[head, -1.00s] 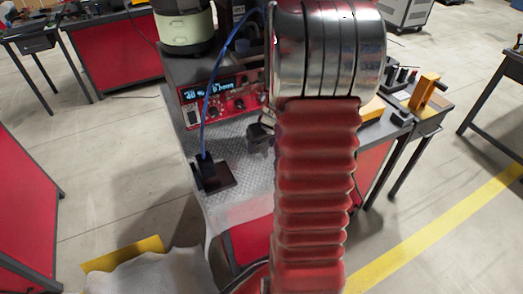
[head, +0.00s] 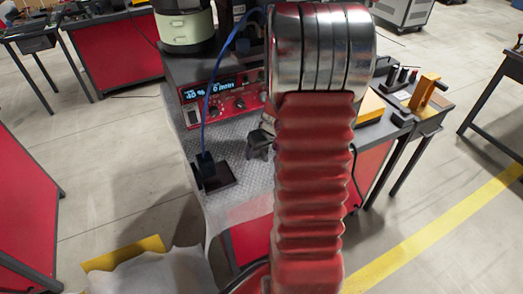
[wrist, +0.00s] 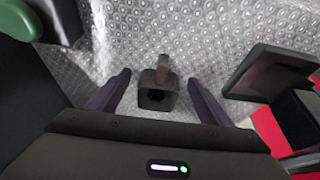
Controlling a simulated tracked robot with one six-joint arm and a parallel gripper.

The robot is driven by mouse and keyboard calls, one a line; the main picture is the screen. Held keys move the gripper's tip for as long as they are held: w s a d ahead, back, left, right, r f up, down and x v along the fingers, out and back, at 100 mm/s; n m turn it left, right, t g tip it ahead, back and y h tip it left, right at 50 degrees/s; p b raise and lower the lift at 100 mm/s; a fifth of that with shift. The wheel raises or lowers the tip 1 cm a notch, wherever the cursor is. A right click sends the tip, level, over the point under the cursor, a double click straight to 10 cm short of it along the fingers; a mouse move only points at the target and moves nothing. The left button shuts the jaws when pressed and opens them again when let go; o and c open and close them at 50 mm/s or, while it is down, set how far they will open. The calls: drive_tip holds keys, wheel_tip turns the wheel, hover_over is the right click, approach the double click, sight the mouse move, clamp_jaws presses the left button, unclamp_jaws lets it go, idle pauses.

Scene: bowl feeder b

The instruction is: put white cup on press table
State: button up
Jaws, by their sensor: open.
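I see no white cup that I can make out in either view. In the wrist view my gripper (wrist: 160,78) is open, its two dark fingers spread apart over a textured metal surface (wrist: 118,35). A small dark block with a narrow upright part (wrist: 157,92) shows between the fingers, not gripped. In the head view, the arm hides much of the bench, and a small dark shape beside it looks like part of my gripper. I cannot tell which surface is the press table.
The bench top (head: 235,175) carries a red control panel with a blue display (head: 215,92), a dark fixture with a blue cable (head: 212,172) and a pale cylindrical machine (head: 185,22). A yellow clamp-like tool (head: 424,92) stands on a table at right. Red cabinets stand left.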

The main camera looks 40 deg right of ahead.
drive_tip(key=v, duration=1.2)
idle(0.3)
drive_tip(key=shift+a+r, duration=0.15)
idle(0.5)
drive_tip(key=a+r+n, duration=0.1)
drive_tip(key=a+r, duration=0.4)
drive_tip(key=a, duration=0.5)
drive_tip(key=s+a+r, duration=0.2)
drive_tip(key=s+a, duration=0.1)
drive_tip(key=a, duration=0.4)
drive_tip(key=s+a+r+n+t, duration=0.1)
drive_tip(key=s+a+r, duration=0.1)
drive_tip(key=s+a, duration=0.2)
drive_tip(key=s+a+r+n+y, duration=0.1)
drive_tip(key=s+a+r, duration=0.2)
drive_tip(key=a, duration=0.6)
drive_tip(key=shift+s+a, duration=0.3)
drive_tip(key=shift+s, duration=0.3)
